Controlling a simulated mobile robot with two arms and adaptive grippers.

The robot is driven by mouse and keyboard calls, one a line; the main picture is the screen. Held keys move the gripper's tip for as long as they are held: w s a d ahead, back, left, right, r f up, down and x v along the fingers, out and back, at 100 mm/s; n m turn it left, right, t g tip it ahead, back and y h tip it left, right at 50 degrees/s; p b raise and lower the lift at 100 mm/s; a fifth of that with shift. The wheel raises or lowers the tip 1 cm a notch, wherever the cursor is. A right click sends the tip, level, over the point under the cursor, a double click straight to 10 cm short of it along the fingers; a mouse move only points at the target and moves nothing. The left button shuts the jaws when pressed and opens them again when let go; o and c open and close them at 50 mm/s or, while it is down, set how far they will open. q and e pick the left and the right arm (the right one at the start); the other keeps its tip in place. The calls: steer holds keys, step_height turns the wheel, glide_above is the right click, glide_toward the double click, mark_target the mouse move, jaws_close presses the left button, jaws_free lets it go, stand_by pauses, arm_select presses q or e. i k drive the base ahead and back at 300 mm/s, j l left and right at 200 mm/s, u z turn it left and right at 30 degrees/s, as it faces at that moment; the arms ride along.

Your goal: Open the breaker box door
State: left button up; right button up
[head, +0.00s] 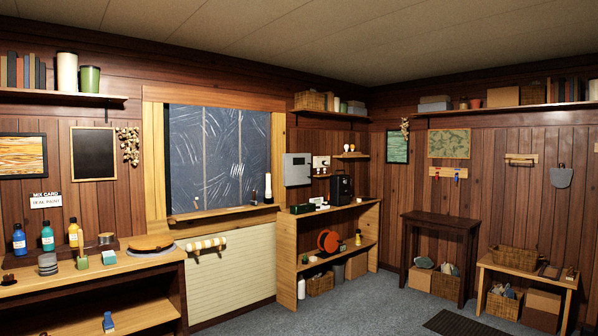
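A grey, box-shaped panel (298,169), which looks like the breaker box, is mounted on the wood-paneled wall in the head view. It sits just right of the window and above the wooden shelf unit. Its front looks flat and closed, with a small dark mark near its upper part. It is too small to make out a handle or hinge. Neither of my grippers shows in the head view.
A wooden shelf unit (285,245) stands below the box, with a black device (341,189) on top. A window with a wooden sill (222,211) is to its left. A workbench (85,270) stands at left, a dark table (440,222) at right. Grey carpet (370,300) between is mostly clear.

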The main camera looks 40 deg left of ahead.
mark_target(297, 167)
steer(key=i+j+u, duration=0.3)
steer(key=i+u, duration=0.15)
steer(key=i, duration=0.15)
steer(key=i+j+u, duration=0.1)
steer(key=i+u, duration=0.35)
steer(key=i, duration=3.6)
steer(key=i+u, duration=0.1)
steer(key=i, duration=0.4)
steer(key=i+l, duration=0.1)
steer(key=i, duration=0.4)
steer(key=i+l+u, duration=0.15)
steer(key=i, duration=0.4)
steer(key=i+l+u, duration=0.1)
steer(key=i, duration=0.4)
